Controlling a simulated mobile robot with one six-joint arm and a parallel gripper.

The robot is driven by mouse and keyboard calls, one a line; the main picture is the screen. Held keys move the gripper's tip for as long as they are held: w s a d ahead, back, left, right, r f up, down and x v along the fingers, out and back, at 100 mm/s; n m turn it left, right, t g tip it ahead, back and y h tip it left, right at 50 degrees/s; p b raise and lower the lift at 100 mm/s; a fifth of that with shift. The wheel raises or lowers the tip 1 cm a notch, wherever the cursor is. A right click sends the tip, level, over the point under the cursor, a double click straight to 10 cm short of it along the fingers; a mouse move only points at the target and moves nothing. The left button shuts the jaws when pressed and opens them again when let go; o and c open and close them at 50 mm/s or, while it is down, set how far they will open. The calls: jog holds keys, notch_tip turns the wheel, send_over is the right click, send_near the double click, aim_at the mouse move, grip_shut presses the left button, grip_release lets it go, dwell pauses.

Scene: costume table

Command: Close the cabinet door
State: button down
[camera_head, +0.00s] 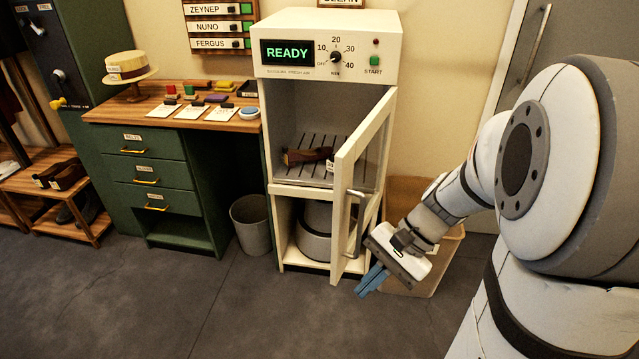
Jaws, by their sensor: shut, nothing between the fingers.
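The cabinet (328,82) is tall and cream, with a "READY" display and a dial on its top panel. Its framed door (345,210) is hinged on the right and stands open, swung out toward me. A vertical handle (362,225) is on the door. A dark brown item (308,156) lies on the slatted shelf inside, and a grey round canister (314,235) stands in the lower compartment. My gripper (371,281) is shut and empty, with blue fingers pointing down, low and just right of the door's lower edge. I cannot tell whether it touches the door.
A tan bin (428,274) stands behind my gripper, right of the cabinet. A grey wastebasket (251,224) is left of the cabinet, beside a green desk (147,168) with a wooden top. The floor (250,315) in front of the cabinet is clear.

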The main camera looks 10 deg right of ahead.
jog(key=w+d+f+m+t+y+b, duration=0.4)
jog(key=w+d+f+m+y+b, duration=0.15)
jog(key=w+f+m, duration=0.2)
jog(key=m+t+y+b, duration=0.2)
jog(key=m+t+b, duration=0.1)
jog(key=m+t, duration=0.45)
send_near(340, 246)
jog(key=b+x, duration=0.2)
jog(key=x, duration=0.5)
jog(key=shift+s+a+r, duration=0.1)
jog(key=shift+s, duration=0.1)
